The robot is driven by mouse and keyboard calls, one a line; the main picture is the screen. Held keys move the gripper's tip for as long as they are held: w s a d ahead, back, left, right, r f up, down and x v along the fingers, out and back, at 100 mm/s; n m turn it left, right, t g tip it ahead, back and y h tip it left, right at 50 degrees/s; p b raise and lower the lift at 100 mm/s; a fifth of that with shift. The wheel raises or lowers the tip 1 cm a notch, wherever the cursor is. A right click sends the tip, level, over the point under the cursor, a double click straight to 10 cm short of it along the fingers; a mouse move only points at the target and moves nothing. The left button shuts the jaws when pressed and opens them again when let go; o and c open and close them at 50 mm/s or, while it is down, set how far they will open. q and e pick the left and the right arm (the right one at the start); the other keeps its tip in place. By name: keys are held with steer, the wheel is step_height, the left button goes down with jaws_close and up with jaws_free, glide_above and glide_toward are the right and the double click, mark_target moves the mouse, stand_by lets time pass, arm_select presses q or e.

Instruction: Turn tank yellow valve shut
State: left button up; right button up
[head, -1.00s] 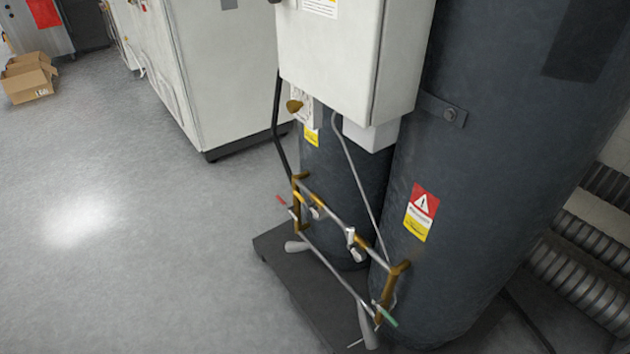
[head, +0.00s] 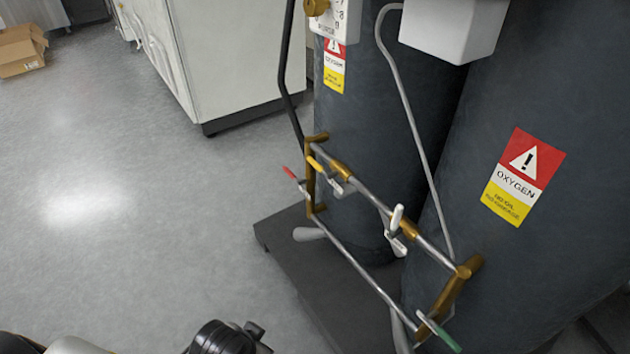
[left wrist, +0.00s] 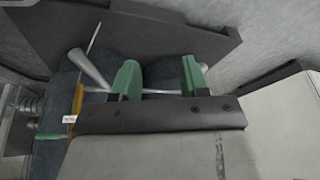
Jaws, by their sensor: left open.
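A small yellow valve lever (head: 315,163) sits near the upper left end of the pipe frame (head: 375,200) on the dark oxygen tanks (head: 540,80). A red lever (head: 289,173) is left of it, a white lever (head: 397,218) further right, and a green lever (head: 440,336) at the lower right. My left gripper (left wrist: 159,62) shows in the left wrist view with its two green fingers apart and nothing between them. A thin pipe passes behind the fingers, and the green lever (left wrist: 50,137) is at left. The yellow lever cannot be made out there. My right gripper is out of view.
A dark base plate (head: 290,240) juts out under the tanks. A white gauge box (head: 338,22) hangs above the frame. A white cabinet (head: 235,60) and a cardboard box (head: 20,52) stand behind. The floor on the left is clear.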

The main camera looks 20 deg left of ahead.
arm_select(q)
steer(key=w+r+m+t+b, duration=0.2)
steer(key=w+m, duration=0.1)
steer(key=w, duration=0.2)
steer(key=m+t+h, duration=0.4)
steer(key=m+t, duration=0.5)
steer(key=m, duration=0.7)
glide_toward(313, 166)
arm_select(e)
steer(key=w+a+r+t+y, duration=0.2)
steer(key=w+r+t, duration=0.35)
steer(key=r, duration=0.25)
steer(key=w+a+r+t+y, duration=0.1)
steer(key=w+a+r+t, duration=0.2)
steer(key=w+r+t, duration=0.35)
arm_select(q)
steer(key=shift+b+x, duration=1.9)
steer(key=shift+x, duration=3.55)
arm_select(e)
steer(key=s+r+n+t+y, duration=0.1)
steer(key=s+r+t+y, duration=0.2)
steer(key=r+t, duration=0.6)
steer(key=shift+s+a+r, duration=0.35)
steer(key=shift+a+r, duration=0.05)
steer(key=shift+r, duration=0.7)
arm_select(q)
jaws_close()
